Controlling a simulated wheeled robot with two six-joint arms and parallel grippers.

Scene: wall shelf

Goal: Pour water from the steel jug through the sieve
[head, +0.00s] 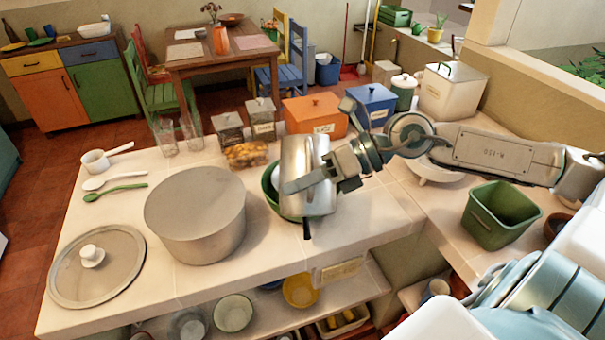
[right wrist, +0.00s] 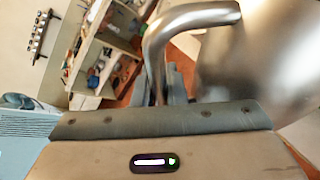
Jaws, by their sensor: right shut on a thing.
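The steel jug (head: 303,160) is held over a green bowl (head: 269,187) on the counter and looks tilted. My right gripper (head: 338,170) is shut on its handle. In the right wrist view the curved steel handle (right wrist: 185,22) runs down between the fingers (right wrist: 175,85), with the blurred jug body (right wrist: 260,65) to the right. A short dark handle (head: 306,229) sticks out below the jug at the bowl's near side, possibly the sieve's. The rest of the sieve is hidden behind the jug. No water stream is visible. My left gripper is out of view.
A large grey pot (head: 196,222) stands left of the bowl, with a lid (head: 75,270) further left. Behind are glasses, jars, an orange box (head: 313,115) and a blue box (head: 370,105). A green bin (head: 500,215) stands on the right counter.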

